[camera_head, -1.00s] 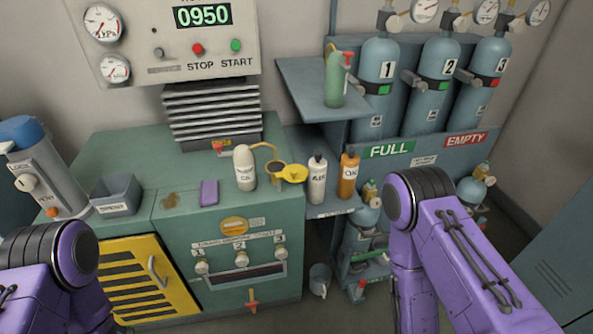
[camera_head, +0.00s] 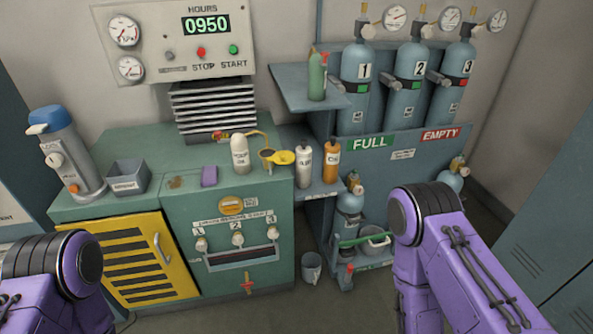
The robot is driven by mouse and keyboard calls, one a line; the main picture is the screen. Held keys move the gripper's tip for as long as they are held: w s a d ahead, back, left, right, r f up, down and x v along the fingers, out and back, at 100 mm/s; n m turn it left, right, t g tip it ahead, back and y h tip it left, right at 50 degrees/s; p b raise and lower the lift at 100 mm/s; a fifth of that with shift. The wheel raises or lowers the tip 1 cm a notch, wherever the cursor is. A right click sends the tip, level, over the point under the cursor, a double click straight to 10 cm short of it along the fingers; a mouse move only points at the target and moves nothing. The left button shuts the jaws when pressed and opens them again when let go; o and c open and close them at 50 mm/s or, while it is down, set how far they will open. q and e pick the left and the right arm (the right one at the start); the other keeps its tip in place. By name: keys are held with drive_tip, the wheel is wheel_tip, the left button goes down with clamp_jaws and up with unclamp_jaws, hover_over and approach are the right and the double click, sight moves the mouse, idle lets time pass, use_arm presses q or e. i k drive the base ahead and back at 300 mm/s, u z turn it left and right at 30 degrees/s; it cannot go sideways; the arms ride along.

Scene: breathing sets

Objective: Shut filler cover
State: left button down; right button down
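The yellow filler cover (camera_head: 283,157) hangs open to the right of the dark round filler opening (camera_head: 267,154), at the right end of the green machine's top. A white oil bottle (camera_head: 240,154) stands just left of the opening. Purple links of my left and right arms show at the lower left and lower right. Both grippers are out of view, so whether they hold anything is hidden.
A white bottle (camera_head: 304,165) and an orange bottle (camera_head: 331,160) stand on a shelf right of the cover. The green bottle (camera_head: 317,76) stands on a higher shelf. A purple sponge (camera_head: 209,176) and grey bin (camera_head: 128,176) sit on the machine. Floor (camera_head: 260,312) shows in front.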

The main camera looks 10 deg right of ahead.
sight(283, 157)
drive_tip(key=z, duration=1.1)
drive_tip(key=i, duration=0.75)
drive_tip(key=u, duration=0.6)
